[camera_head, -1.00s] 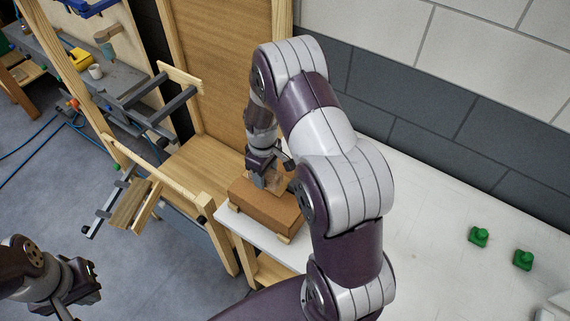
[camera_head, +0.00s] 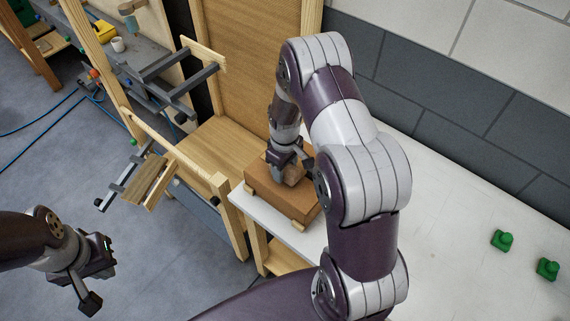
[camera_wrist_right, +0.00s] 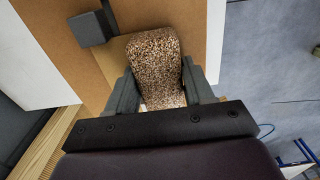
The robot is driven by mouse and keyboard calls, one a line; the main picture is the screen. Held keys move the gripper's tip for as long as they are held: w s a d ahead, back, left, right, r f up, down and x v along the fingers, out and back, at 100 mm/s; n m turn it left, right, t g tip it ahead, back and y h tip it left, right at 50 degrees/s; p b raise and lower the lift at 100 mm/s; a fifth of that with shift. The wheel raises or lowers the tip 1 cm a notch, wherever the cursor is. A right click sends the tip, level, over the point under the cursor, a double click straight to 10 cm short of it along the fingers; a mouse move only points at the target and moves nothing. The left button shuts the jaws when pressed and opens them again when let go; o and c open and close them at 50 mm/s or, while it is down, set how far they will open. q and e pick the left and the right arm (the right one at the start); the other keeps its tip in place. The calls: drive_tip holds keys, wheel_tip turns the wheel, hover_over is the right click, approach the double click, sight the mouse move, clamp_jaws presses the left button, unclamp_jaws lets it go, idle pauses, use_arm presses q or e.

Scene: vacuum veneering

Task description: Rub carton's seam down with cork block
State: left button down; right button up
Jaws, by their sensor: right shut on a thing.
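The brown carton (camera_head: 280,198) lies on small wooden supports at the near left corner of the white table. The cork block (camera_head: 293,174) is on the carton's top, partly hidden by my right gripper (camera_head: 288,168). In the right wrist view, my right gripper (camera_wrist_right: 160,92) has its fingers closed on both sides of the speckled cork block (camera_wrist_right: 154,62), with the carton (camera_wrist_right: 55,38) under it. I cannot make out the seam clearly. My left gripper (camera_head: 98,283) hangs over the floor at the lower left, away from the carton; its finger opening is unclear.
A wooden frame with a brown panel (camera_head: 252,60) stands behind and left of the carton. A clamp rack with wooden bars (camera_head: 150,178) stands left of it. Two green pieces (camera_head: 502,241) lie on the right of the white table (camera_head: 450,190), which is otherwise largely clear.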

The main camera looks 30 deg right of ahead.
sight(305, 190)
drive_tip(key=shift+s+f, duration=0.1)
drive_tip(key=shift+s, duration=0.05)
drive_tip(key=shift+f, duration=0.15)
drive_tip(key=shift+f, duration=0.3)
idle(0.3)
drive_tip(key=shift+s+d+p, duration=0.25)
drive_tip(key=shift+s+d, duration=0.2)
drive_tip(key=shift+s, duration=0.65)
drive_tip(key=shift+s+d+p, duration=0.25)
drive_tip(key=shift+s+d, duration=0.25)
drive_tip(key=shift+s, duration=0.55)
drive_tip(key=shift+s+d+p, duration=0.25)
drive_tip(key=shift+s+d, duration=0.2)
drive_tip(key=shift+s, duration=0.65)
drive_tip(key=shift+r, duration=0.15)
wheel_tip(305, 190, up, 7)
drive_tip(key=p, duration=0.6)
